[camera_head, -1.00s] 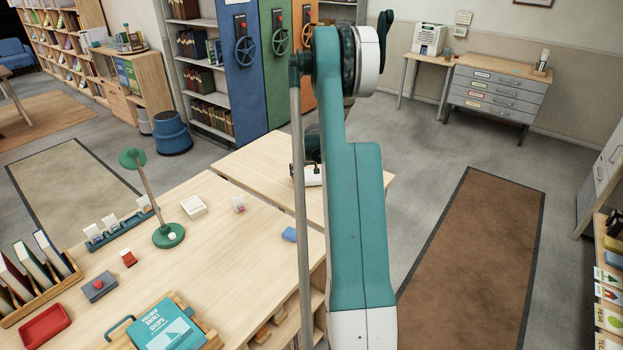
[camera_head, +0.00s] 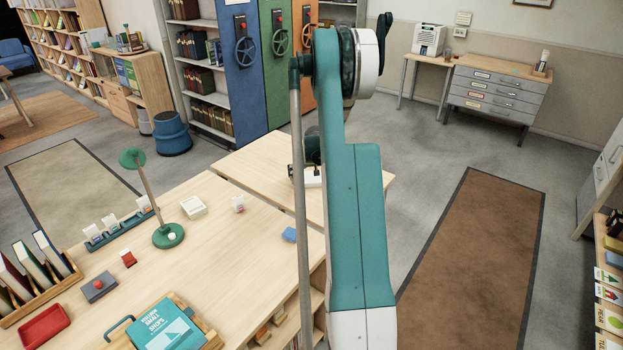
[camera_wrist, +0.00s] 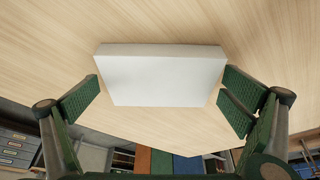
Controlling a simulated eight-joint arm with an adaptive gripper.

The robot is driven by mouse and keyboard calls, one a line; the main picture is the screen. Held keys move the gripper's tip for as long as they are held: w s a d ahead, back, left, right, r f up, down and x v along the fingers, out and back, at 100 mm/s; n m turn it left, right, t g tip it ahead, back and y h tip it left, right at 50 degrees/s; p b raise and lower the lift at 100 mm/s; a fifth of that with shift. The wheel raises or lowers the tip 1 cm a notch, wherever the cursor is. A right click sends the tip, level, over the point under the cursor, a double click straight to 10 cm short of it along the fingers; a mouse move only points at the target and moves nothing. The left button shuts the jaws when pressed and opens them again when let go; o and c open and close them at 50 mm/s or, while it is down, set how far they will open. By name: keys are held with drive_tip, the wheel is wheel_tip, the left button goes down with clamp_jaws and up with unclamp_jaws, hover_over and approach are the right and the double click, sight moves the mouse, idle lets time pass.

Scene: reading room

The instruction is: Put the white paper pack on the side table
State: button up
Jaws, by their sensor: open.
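The white paper pack (camera_wrist: 163,76) is a flat white block. In the wrist view it lies on a pale wooden tabletop (camera_wrist: 175,122), between the spread green fingers of my gripper (camera_wrist: 160,96). My gripper is open, with a finger at each side of the pack; I cannot tell whether either touches it. In the head view a white edge of the pack (camera_head: 313,178) shows beside my arm, on the wooden table (camera_head: 247,160) adjoining the desk. My arm hides most of the pack and gripper there.
The desk (camera_head: 215,235) holds a green lamp (camera_head: 148,195), a small white box (camera_head: 193,207), a blue item (camera_head: 289,234) and a teal book (camera_head: 167,328). A small table (camera_head: 431,60) with a white machine stands at the back right. Floor right of my arm is clear.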

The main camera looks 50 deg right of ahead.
drive_tip(key=shift+r, duration=0.2)
drive_tip(key=p+v, duration=0.1)
drive_tip(key=v, duration=1.1)
idle(0.8)
drive_tip(key=a+r+n+t, duration=0.1)
drive_tip(key=a+r, duration=0.6)
drive_tip(key=a, duration=0.6)
drive_tip(key=a+r+n, duration=0.2)
drive_tip(key=a+r, duration=0.4)
drive_tip(key=a, duration=0.7)
drive_tip(key=a+r+n+t, duration=0.1)
drive_tip(key=a+r, duration=0.6)
drive_tip(key=a, duration=0.6)
drive_tip(key=s+a+r+n+t+y, duration=0.1)
drive_tip(key=s+a, duration=0.4)
drive_tip(key=a, duration=0.4)
drive_tip(key=s+a+r+n+y, duration=0.15)
drive_tip(key=s+a, duration=0.25)
drive_tip(key=a, duration=0.5)
drive_tip(key=s+a+f+n+t, duration=0.1)
drive_tip(key=s+a+f+n, duration=0.1)
drive_tip(key=s+a, duration=1.1)
drive_tip(key=shift+s+a+f+y, duration=0.15)
drive_tip(key=shift+s+f+y, duration=0.15)
drive_tip(key=shift+f, duration=0.45)
